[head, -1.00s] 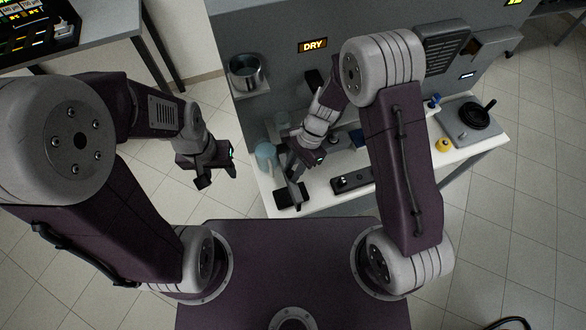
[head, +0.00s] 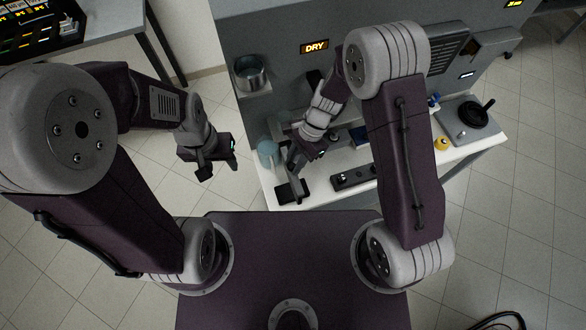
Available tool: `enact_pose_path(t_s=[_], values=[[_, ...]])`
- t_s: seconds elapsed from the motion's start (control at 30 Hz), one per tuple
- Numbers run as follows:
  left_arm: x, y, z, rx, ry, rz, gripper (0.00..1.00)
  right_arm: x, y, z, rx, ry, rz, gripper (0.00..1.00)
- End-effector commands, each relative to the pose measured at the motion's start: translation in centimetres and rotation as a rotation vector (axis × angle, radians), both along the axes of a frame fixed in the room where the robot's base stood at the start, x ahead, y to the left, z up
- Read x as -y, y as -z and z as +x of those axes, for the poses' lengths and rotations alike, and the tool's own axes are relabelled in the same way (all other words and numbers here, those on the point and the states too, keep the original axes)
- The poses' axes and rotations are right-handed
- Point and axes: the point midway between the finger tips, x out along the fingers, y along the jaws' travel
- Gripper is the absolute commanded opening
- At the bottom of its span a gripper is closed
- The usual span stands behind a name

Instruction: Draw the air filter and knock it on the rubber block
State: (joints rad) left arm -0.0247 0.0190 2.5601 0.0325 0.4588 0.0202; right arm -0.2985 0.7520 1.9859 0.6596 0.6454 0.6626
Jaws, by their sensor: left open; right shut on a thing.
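My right gripper (head: 299,157) is over the left end of the white bench. It is shut on a thin dark grey piece (head: 291,161), which looks like the air filter; the fingers and arm partly hide it. A flat black block (head: 293,191), which looks like the rubber block, lies near the bench's front left corner. The held piece is just beyond the block in the picture and seems raised off it. My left gripper (head: 219,170) is open and empty, left of the bench over the floor.
A teal cup (head: 267,150) stands at the bench's left end. A metal pot (head: 250,74) sits on a wall shelf. A black strip with knobs (head: 353,177) lies right of the block. A yellow item (head: 441,143) and a grey unit (head: 468,122) stand further right.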

Motion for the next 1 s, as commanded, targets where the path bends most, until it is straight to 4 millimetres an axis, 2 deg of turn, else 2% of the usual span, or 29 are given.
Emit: enact_pose_path(t_s=[0.17,0.5,0.77,0.8,0.87,1.0], values=[[0.0,1.1,0.0,0.000,0.000,0.000,0.49,0.0,1.3,0.0,-0.001,0.000,0.001,0.00],[0.0,4.7,0.0,0.000,0.000,0.000,0.49,0.0,5.7,0.1,-0.004,0.001,0.005,0.00],[0.0,4.5,0.0,0.000,0.000,0.000,0.49,0.0,5.6,0.1,-0.003,0.000,0.006,0.00],[0.0,4.5,0.0,0.000,0.000,0.000,0.49,0.0,5.6,0.1,-0.003,0.000,0.006,0.18],[0.0,4.5,0.0,0.000,0.000,0.000,0.49,0.0,5.6,0.1,-0.003,0.000,0.006,0.01],[0.0,4.5,0.0,0.000,0.000,0.000,0.49,0.0,5.6,0.1,-0.003,0.000,0.006,0.00]])
